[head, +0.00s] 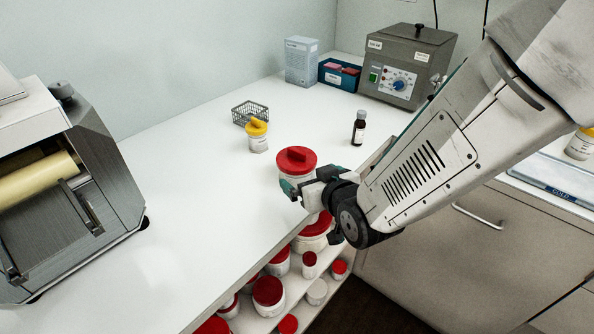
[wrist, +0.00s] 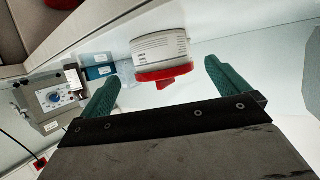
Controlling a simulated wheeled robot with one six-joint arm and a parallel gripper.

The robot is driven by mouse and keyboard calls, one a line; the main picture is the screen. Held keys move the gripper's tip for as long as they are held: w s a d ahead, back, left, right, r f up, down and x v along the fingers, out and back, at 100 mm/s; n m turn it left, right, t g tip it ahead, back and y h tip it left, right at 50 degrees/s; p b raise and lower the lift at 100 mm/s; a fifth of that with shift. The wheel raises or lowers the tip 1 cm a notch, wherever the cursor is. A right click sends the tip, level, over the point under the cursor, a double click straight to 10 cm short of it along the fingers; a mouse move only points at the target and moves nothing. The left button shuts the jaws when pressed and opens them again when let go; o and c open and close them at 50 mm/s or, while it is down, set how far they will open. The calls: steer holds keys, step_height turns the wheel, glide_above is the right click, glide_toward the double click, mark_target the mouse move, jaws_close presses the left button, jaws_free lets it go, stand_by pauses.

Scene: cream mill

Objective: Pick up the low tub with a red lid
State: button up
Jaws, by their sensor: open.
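The low tub with a red lid (head: 296,163) stands on the white counter near its front edge in the head view. My gripper (head: 300,188) is right beside it and covers part of its lower side. In the wrist view, which is upside down, the white tub with its red lid (wrist: 161,58) shows between the two green fingertips and a little beyond them. My gripper (wrist: 160,82) is open with nothing held. I cannot tell whether a finger touches the tub.
A yellow-lidded jar (head: 257,136), a wire basket (head: 250,112) and a dark bottle (head: 358,128) stand behind on the counter (head: 190,170). A roller mill (head: 60,190) is at left, a grey control box (head: 405,65) at back. Several red-lidded tubs fill the shelf below (head: 262,322).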

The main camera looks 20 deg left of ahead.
mark_target(304, 176)
steer(key=x, duration=0.7)
steer(key=shift+s+f, duration=0.2)
steer(key=shift+f, duration=0.2)
steer(key=c, duration=1.1)
